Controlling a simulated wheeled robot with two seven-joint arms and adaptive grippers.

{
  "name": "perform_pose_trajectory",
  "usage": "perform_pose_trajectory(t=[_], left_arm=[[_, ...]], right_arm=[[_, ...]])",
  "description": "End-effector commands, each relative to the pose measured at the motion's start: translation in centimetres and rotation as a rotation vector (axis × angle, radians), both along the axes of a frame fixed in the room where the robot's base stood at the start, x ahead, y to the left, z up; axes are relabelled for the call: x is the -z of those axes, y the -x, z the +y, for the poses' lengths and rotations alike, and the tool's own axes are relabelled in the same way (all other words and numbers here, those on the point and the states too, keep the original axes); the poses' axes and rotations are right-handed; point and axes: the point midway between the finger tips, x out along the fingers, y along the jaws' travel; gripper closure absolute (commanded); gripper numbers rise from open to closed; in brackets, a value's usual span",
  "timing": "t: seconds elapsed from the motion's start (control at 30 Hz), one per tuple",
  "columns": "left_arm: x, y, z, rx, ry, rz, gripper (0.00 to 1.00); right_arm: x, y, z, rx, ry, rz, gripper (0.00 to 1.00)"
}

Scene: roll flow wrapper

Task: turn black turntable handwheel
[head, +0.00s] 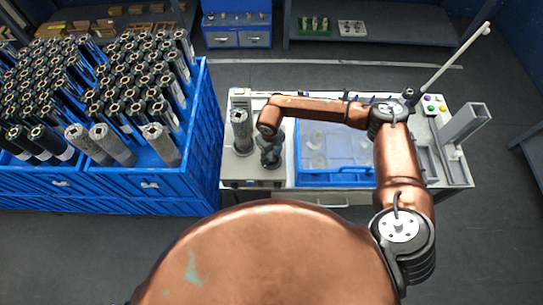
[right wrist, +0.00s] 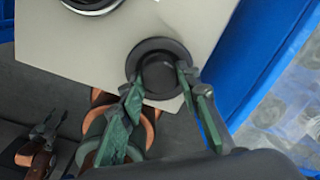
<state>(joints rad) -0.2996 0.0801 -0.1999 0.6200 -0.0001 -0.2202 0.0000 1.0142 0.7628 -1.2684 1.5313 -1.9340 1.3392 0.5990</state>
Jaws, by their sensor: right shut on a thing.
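The black turntable handwheel (right wrist: 160,72) is a round dark disc with a raised hub on a light grey panel in the right wrist view. My right gripper (right wrist: 162,88) is shut on it, with one green-padded finger on each side of the hub. In the head view my right gripper (head: 271,155) points down over the grey machine top (head: 236,168). The handwheel is hidden there beneath the gripper and arm. What looks like my left gripper (right wrist: 45,135) shows small at the lower left of the right wrist view, away from the handwheel; its jaws are unclear.
A blue tray (head: 335,180) with clear contents lies to the right. Blue crates (head: 200,140) of dark rolls stand at the left. A grey post (head: 466,120) and a button box (head: 434,103) are at the right.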

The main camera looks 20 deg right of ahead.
Motion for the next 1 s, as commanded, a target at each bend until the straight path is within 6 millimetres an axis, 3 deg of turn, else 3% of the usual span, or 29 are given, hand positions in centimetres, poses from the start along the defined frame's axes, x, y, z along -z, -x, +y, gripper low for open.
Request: perform_pose_trajectory(t=[0.3, 0.8, 0.83, 1.0], left_arm=[[-0.02, 0.03, 0.01, 0.0, 0.0, 0.0, 0.6], [-0.02, 0.04, 0.01, 0.0, 0.0, 0.0, 0.6], [-0.02, 0.04, 0.01, 0.0, 0.0, 0.0, 0.6], [-0.02, 0.03, 0.01, 0.0, 0.0, 0.0, 0.6]], right_arm=[[-0.04, -0.06, 0.05, 0.106, 0.0, -0.001, 0.94], [-0.04, -0.07, 0.03, 0.121, -0.001, -0.002, 0.94], [-0.04, -0.07, 0.03, 0.121, -0.001, -0.002, 0.67], [-0.03, -0.05, 0.03, 0.121, 0.0, -0.001, 0.56]])
